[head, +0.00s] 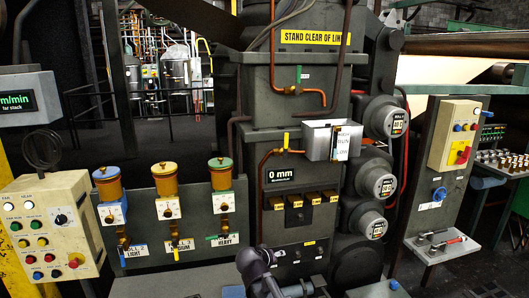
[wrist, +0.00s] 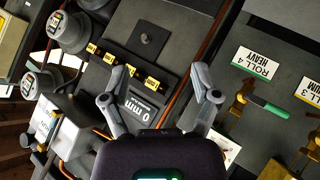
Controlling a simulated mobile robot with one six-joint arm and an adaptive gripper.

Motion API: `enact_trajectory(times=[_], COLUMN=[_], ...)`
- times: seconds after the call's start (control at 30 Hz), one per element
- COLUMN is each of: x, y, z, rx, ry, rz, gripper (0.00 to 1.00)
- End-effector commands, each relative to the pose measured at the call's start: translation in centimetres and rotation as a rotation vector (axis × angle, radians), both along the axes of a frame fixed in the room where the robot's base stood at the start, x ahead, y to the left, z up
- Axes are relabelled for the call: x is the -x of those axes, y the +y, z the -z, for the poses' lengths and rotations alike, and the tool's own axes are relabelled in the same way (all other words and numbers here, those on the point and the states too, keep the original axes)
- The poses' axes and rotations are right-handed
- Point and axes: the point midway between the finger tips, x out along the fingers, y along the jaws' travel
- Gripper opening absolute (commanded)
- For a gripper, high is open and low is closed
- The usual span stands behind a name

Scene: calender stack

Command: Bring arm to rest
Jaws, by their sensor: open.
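My gripper (wrist: 160,88) shows in the wrist view with its two grey fingers spread wide apart. Nothing is between the fingertips. The fingers point toward the grey machine stack (head: 292,130), whose panel appears upside down in the wrist view. The 0 mm display (wrist: 138,106) lies between the fingers in that picture, with a row of brass blocks (wrist: 122,66) beyond it. No contact between fingers and panel can be made out. In the head view, a dark part of my arm (head: 258,272) shows at the bottom centre; the fingers cannot be made out there.
A metal box (head: 318,141) juts from the stack, above and right of the display. Three coloured oilers (head: 165,180) with valves stand at left, beside a button box (head: 45,228). Round gauges (head: 377,180) line the stack's right side. A small shelf (head: 441,245) with tools juts out at right.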

Motion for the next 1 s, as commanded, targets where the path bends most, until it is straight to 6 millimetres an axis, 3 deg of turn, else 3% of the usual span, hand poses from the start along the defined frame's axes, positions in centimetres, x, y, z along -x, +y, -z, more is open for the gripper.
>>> enact_trajectory(times=[0.03, 0.1, 0.4, 0.7, 1.0], x=[1.2, 2.7, 9.9, 16.8, 18.8], y=[-2.1, -4.3, -11.1, -13.8, -14.1], z=[0.4, 1.2, 4.0, 4.7, 4.6], rx=[-0.023, -0.055, -0.239, -0.450, -0.529], ry=[0.051, 0.124, 0.439, 0.696, 0.773], rz=[0.038, 0.080, 0.198, 0.210, 0.192], gripper=[0.79, 0.79, 0.79, 0.79, 0.79])
